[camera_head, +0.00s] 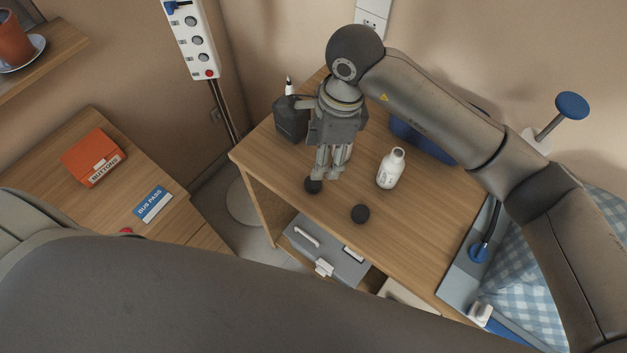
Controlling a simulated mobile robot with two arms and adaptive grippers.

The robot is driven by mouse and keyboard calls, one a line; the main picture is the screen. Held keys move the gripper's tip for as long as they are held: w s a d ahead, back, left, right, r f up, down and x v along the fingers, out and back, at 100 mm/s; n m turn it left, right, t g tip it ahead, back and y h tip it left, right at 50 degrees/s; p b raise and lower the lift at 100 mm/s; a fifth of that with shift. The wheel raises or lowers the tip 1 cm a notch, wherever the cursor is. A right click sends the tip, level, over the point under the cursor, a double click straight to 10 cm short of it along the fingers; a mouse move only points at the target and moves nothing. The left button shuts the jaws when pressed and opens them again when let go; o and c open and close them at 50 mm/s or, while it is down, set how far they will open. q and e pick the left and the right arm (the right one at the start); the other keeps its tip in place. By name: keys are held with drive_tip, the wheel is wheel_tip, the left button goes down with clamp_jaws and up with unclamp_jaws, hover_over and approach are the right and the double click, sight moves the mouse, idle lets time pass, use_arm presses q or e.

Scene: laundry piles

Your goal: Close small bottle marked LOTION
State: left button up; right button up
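A small white bottle (389,170) stands upright on the wooden table. Its neck looks uncapped, and its label is too small to read. A round black cap (360,214) lies on the table in front of it. A second round black piece (313,186) is at the tips of my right gripper (328,177); I cannot tell whether it is held or lies on the table. My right gripper points down, left of the white bottle and apart from it. Its finger gap is unclear. My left gripper is out of view.
A blue object (424,143) lies behind the white bottle, partly covered by my arm. A grey box (328,252) sits below the tabletop (410,225). The table's front right is clear.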

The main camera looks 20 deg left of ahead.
hover_over(313, 182)
drive_tip(key=d, duration=0.1)
drive_tip(key=shift+w+f, duration=0.2)
drive_tip(key=shift+f, duration=0.85)
drive_tip(key=shift+w+f, duration=0.2)
drive_tip(key=shift+f, duration=0.85)
drive_tip(key=shift+p, duration=0.35)
drive_tip(key=shift+s+f, duration=0.15)
drive_tip(key=shift+f, duration=0.25)
drive_tip(key=f, duration=0.1)
drive_tip(key=f+p, duration=0.1)
drive_tip(key=f, duration=0.1)
drive_tip(key=shift+s+a+f+p, duration=0.15)
drive_tip(key=shift+s+a+p, duration=0.1)
drive_tip(key=shift+a+p, duration=0.1)
drive_tip(key=shift+f, duration=0.5)
drive_tip(key=c, duration=0.8)
